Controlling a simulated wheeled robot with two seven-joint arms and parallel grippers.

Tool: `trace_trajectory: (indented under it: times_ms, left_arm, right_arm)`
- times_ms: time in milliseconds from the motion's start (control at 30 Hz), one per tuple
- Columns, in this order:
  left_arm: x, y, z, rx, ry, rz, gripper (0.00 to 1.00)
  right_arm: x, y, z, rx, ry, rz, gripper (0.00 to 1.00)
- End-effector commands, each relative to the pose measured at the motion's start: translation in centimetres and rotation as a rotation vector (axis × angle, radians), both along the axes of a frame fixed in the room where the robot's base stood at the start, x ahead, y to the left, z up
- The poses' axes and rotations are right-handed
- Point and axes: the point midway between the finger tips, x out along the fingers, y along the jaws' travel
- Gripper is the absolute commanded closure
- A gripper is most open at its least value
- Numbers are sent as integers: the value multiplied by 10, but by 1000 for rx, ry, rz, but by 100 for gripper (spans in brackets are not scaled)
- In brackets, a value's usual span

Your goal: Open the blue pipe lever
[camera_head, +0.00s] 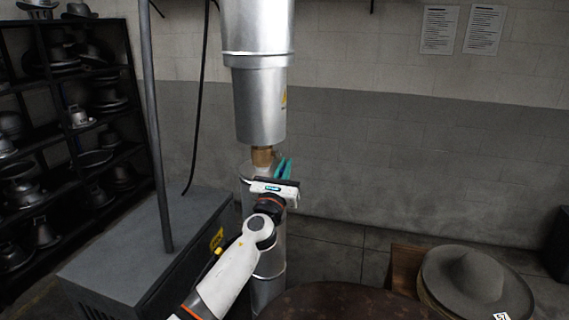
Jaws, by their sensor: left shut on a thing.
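My left gripper (281,170) reaches up to the vertical metal pipe in the middle of the head view. It is shut on the blue pipe lever (285,168), which shows as a small teal-blue piece in front of the pipe. The lever sits just right of a brass-coloured valve fitting (262,156), below the wide silver cylinder. The gripper body hides the lower part of the fitting and part of the pipe. My right gripper is not in view.
A grey metal cabinet (150,250) with an upright pole stands left of the pipe. A dark shelf with several hats and moulds is at far left. A round dark table (345,300) and a wide-brimmed grey hat (470,280) are at lower right.

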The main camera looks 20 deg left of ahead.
Motion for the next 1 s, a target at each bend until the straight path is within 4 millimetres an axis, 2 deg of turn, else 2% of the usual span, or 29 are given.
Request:
trace_trajectory:
  times_ms: [33,200,433,600,1000]
  left_arm:
    - [0,0,8,1,18,0,100]
    - [1,0,16,1,80,0,100]
    - [3,1,23,4,181,0,100]
    - [5,1,27,4,260,1,100]
    - [13,1,40,5,471,2,100]
  right_arm:
    - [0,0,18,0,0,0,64]
    - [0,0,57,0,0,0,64]
    - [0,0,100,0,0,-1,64]
    - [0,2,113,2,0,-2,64]
    - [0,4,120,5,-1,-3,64]
